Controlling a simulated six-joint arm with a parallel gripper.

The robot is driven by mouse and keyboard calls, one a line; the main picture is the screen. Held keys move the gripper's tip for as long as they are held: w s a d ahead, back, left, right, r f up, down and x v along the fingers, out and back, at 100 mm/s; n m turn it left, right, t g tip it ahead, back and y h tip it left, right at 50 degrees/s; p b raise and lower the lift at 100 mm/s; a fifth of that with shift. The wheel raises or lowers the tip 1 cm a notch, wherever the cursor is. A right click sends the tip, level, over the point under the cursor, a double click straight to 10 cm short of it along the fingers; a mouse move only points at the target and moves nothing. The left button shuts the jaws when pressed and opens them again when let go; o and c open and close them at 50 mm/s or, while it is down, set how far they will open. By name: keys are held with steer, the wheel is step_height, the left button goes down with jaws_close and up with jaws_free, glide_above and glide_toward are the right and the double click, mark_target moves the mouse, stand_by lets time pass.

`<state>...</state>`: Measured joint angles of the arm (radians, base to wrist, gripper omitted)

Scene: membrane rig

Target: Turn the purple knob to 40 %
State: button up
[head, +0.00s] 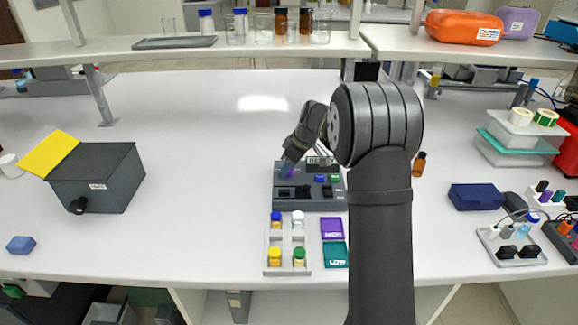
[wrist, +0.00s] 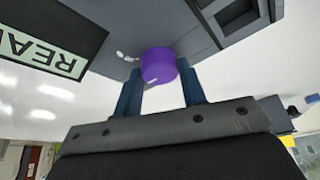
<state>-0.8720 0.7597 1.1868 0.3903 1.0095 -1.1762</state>
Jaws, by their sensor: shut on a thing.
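The purple knob (wrist: 159,66) sits on the dark grey rig panel (wrist: 206,40) in the wrist view, with a small white mark on its side. My gripper (wrist: 160,85) has its two blue fingers on either side of the knob and is shut on it. In the head view my gripper (head: 288,170) is at the rig's (head: 310,205) back left corner, and the knob is mostly hidden there. A display reading "REA..." (wrist: 45,48) is partly visible in the wrist view; its value cannot be read.
The rig also bears a blue button (head: 320,178), a green button (head: 335,178) and black switches. A tray of capped vials (head: 288,240) and purple and teal cards (head: 333,228) lie in front. A grey box with a yellow lid (head: 97,178) stands left; the table between is clear.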

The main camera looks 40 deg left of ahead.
stand_by(0.4)
steer(key=o, duration=1)
steer(key=v, duration=1.7)
steer(key=shift+r, duration=0.25)
steer(key=shift+f, duration=0.1)
steer(key=x, duration=1.7)
steer(key=shift+f, duration=0.15)
